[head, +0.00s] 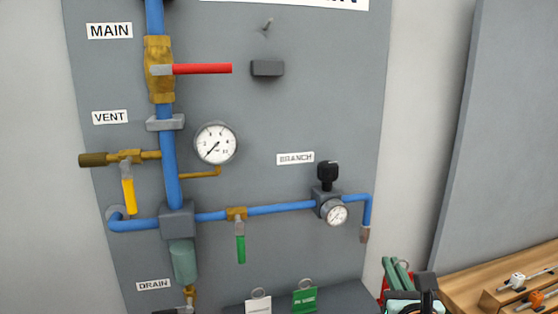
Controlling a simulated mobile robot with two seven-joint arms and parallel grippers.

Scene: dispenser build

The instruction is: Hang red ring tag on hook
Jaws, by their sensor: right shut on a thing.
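A small grey hook (267,26) sticks out near the top of the grey panel, with nothing hanging on it. My right gripper (425,295) is at the bottom right edge, low and well to the right of the hook. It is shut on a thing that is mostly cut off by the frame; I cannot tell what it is. A red ring tag cannot be clearly made out; a small bit of red shows left of the gripper. A white ring tag (258,304) and a green ring tag (305,299) show at the bottom. My left gripper is out of view.
A red lever (203,69) and a dark block (267,68) stand out below the hook. Blue pipes (280,209), a large gauge (216,144) and a branch valve (327,176) project from the panel. A wooden bench (470,287) with small parts is at right.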

